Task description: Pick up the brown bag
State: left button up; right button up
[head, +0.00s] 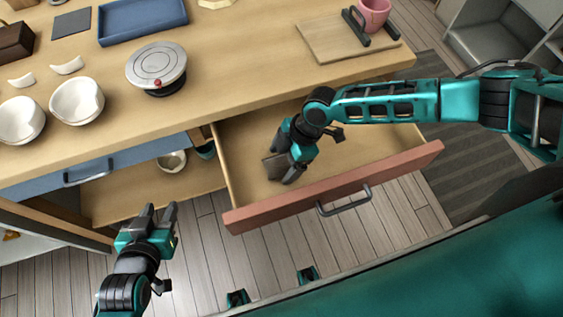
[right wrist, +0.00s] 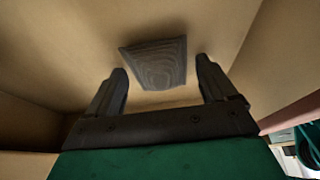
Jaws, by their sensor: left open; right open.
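The open drawer (head: 395,150) has a reddish front. Inside it lies a small grey-brown item (head: 271,164), partly hidden by my right gripper; it may be the bag, but I cannot tell for sure. In the right wrist view this item (right wrist: 155,63) is a dark, flat-looking piece with wavy lines, beyond and between the fingertips. My right gripper (head: 284,174) reaches down into the drawer, open; its two fingers also show apart and empty in the right wrist view (right wrist: 163,88). My left gripper (head: 160,213) is open and empty over the floor at lower left.
The wooden counter (head: 230,90) holds a round silver-topped device (head: 156,66), white bowls (head: 77,101), a blue tray (head: 142,20), and a board (head: 335,42) with a pink mug (head: 373,13). A lower compartment at left holds a bowl (head: 172,161). The drawer walls stand close around my right gripper.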

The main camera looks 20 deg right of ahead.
jog(key=shift+c, duration=0.3)
jog(key=c, duration=1.2)
jog(key=shift+c, duration=0.3)
jog(key=shift+r, duration=0.1)
